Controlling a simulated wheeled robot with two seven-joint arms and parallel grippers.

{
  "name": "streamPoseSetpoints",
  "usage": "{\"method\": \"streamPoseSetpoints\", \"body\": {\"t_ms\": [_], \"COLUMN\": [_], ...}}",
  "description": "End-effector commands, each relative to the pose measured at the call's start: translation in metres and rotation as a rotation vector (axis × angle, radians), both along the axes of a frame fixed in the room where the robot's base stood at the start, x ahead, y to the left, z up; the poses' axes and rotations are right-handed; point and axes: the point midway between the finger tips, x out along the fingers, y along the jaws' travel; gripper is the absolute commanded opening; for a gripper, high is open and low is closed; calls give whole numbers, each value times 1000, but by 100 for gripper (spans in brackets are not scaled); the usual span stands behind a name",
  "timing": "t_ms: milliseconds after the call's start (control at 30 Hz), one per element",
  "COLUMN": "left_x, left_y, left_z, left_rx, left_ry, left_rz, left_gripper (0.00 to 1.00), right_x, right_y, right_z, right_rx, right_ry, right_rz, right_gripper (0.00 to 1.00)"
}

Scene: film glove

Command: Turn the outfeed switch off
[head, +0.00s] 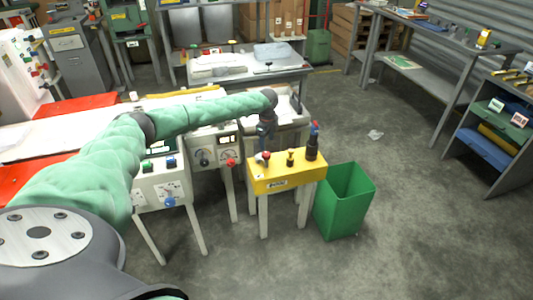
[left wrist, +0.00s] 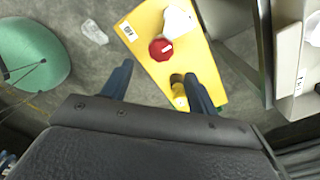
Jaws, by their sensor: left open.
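A yellow control box (head: 287,178) stands on grey legs near the middle of the head view. Its top carries a red knob (head: 265,156), a dark and yellow knob (head: 290,158) and a dark upright part (head: 311,149) at the right. I cannot tell which is the outfeed switch. My left gripper (head: 266,143) hangs over the box's left end, open. In the left wrist view, the yellow top (left wrist: 146,22) shows a red knob (left wrist: 161,49) ahead of the fingers. A yellow knob (left wrist: 180,95) shows close to the right finger; contact cannot be judged.
A green bin (head: 345,202) stands right of the box. Grey machine panels with knobs (head: 212,152) stand to its left. A work table (head: 245,75) is behind, and shelving (head: 490,140) is at the right. The floor at the front right is clear.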

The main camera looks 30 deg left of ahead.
Motion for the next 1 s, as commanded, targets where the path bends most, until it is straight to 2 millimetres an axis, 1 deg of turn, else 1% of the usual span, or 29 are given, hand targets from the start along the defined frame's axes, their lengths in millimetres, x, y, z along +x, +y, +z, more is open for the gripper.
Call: {"method": "streamPoseSetpoints", "body": {"t_ms": [67,167,300,400,600,767,1000], "left_x": [1,1,0,0,1,0,0], "left_y": [3,4,4,3,3,3,3], "left_z": [-1,-9,-29,-44,-66,-75,-76], "left_rx": [1,1,1,0,0,0,0], "left_ry": [0,1,1,1,1,0,-1], "left_rz": [1,2,2,1,3,2,2], "left_gripper": [59,59,59,59,59,59,59], "right_x": [0,0,0,6,11,12,12], "right_y": [0,0,-3,-4,-2,-1,-1], "right_z": [1,2,1,-23,-43,-50,-50], "right_rx": [0,-2,-9,-17,-18,-18,-17], "right_ry": [0,2,9,19,19,17,16], "right_rz": [0,0,-3,-2,-2,-3,-3], "right_gripper": [36,36,36,36,36,36,36]}}
